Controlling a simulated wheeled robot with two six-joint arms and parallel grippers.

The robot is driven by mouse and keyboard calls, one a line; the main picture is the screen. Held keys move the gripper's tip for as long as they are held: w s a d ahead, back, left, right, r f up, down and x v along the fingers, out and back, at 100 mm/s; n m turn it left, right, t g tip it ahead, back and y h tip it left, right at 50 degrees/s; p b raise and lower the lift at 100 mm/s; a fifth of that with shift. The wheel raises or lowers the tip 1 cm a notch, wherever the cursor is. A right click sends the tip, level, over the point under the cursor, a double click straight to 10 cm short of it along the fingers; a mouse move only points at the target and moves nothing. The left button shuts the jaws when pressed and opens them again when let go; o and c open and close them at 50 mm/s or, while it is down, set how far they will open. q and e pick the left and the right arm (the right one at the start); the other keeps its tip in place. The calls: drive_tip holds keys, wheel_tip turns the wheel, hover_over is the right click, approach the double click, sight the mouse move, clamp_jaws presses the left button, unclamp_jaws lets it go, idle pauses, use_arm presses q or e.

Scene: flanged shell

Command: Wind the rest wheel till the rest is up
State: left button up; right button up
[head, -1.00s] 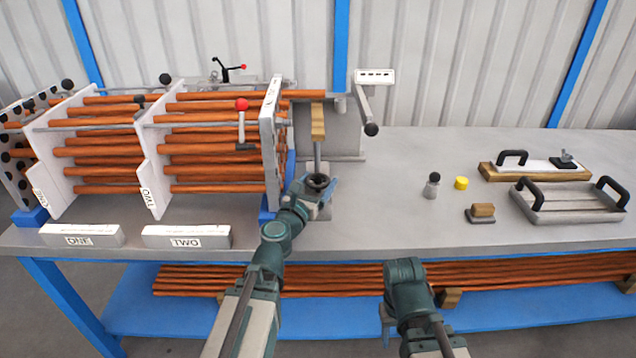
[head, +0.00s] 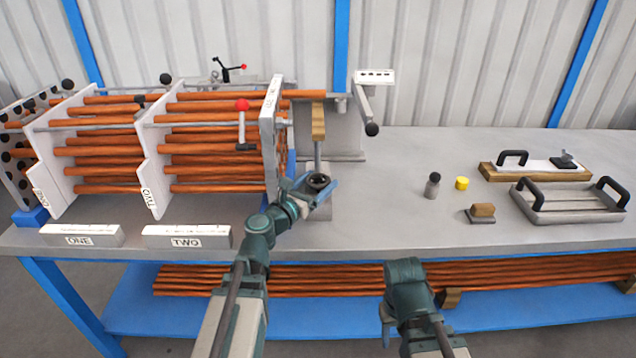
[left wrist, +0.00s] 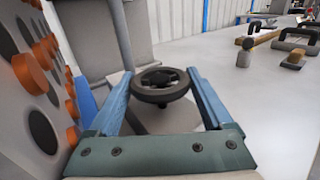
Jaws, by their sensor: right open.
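The rest wheel, a small dark handwheel (head: 319,181), sits on a grey base in front of the right end of the tube frame. The rest is a wooden block (head: 318,121) on a grey post behind the wheel. Its top is just below an orange tube (head: 303,94) that sticks out of the end plate. My left gripper (head: 322,187) is at the wheel. In the left wrist view its two blue fingers lie against opposite sides of the wheel's rim (left wrist: 160,96). My right gripper (head: 387,330) is open and empty, low in front of the bench edge.
The tube frame's white end plate (head: 270,135) stands close left of my left gripper. A grey plate with a crank arm (head: 365,110) is behind the rest. Bench between is clear.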

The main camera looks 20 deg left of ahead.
use_arm(q)
drive_tip(key=shift+o, duration=0.9)
drive_tip(key=shift+y, duration=0.3)
